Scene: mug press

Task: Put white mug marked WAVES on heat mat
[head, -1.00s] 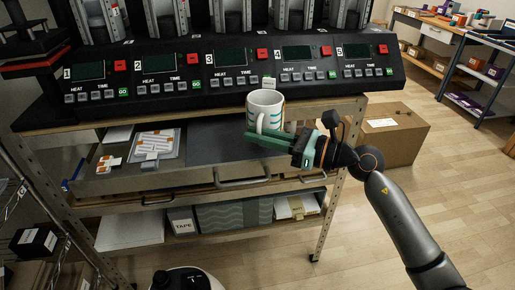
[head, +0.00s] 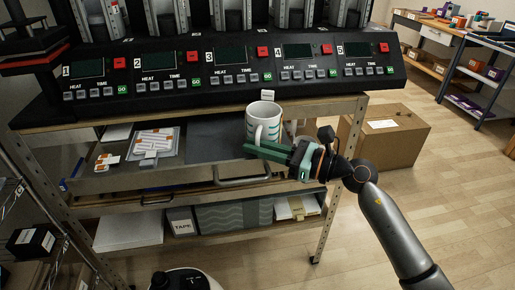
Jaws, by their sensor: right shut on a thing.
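The white mug (head: 261,114) has teal wave-like marks and a handle facing the front; no readable word shows on it. My right gripper (head: 252,146), with green fingers, is shut on the mug low at its handle side, and the mug looks upright. A flat dark grey mat (head: 210,142) lies on the shelf under the press, to the left of the mug. The mug hides part of the shelf behind it, and I cannot tell whether its base touches anything. My left gripper is not in view.
The press (head: 220,75) with numbered control panels stands above and behind the mug. A tray of orange-and-white items (head: 155,142) lies left of the mat. A small white tag (head: 267,95) shows just above the mug. A cardboard box (head: 385,135) stands on the floor at right.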

